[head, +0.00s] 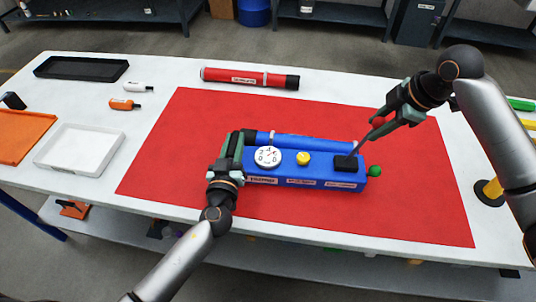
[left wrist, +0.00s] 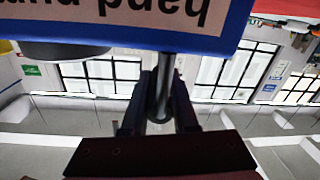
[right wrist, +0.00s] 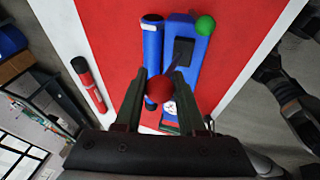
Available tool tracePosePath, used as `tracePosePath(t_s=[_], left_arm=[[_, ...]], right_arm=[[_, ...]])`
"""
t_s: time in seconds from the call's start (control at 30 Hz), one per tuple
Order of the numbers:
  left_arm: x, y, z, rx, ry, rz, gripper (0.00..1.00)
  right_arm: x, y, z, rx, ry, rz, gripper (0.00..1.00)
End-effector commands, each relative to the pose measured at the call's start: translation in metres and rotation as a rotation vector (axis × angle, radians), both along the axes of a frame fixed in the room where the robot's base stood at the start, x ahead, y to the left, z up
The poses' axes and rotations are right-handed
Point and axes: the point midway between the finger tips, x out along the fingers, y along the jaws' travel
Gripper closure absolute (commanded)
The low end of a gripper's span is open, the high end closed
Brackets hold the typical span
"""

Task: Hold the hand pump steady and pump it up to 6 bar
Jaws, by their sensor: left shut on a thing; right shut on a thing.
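The blue hand pump (head: 318,176) lies on the red mat (head: 420,205). It carries a white dial gauge (head: 268,156), a yellow knob (head: 303,158), a black lever block (head: 346,163) and a green knob (head: 374,171). The needle is too small to read. My left gripper (head: 230,158) is at the pump's left end, shut on a metal bar (left wrist: 165,75) below the pump's label. My right gripper (right wrist: 159,98) is shut on the red ball (right wrist: 159,88) of the pump lever, which rises from the black block toward the right in the head view.
A blue tube (head: 315,143) lies right behind the pump. A red tube (head: 248,78) lies behind the mat. White and orange trays (head: 82,150), a black tray (head: 80,68) and two small bottles (head: 125,104) are at the left. The mat's front is clear.

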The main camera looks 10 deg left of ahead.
Motion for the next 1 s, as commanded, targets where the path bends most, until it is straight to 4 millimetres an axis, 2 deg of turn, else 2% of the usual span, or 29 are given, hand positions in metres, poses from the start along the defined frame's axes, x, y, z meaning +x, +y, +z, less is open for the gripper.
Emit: tracePosePath(t_s=[0.27, 0.6, 1.0], left_arm=[[0.0, 0.0, 0.0, -0.001, -0.001, 0.001, 1.0], [0.0, 0.0, 0.0, -0.001, 0.0, 0.0, 1.0], [0.0, 0.0, 0.0, -0.002, 0.001, 0.0, 1.0]], right_arm=[[-0.001, 0.004, 0.0, -0.01, 0.001, 0.004, 1.0], [-0.002, 0.02, 0.005, -0.127, -0.012, 0.004, 1.0], [-0.002, 0.022, 0.006, -0.137, -0.016, 0.003, 1.0]])
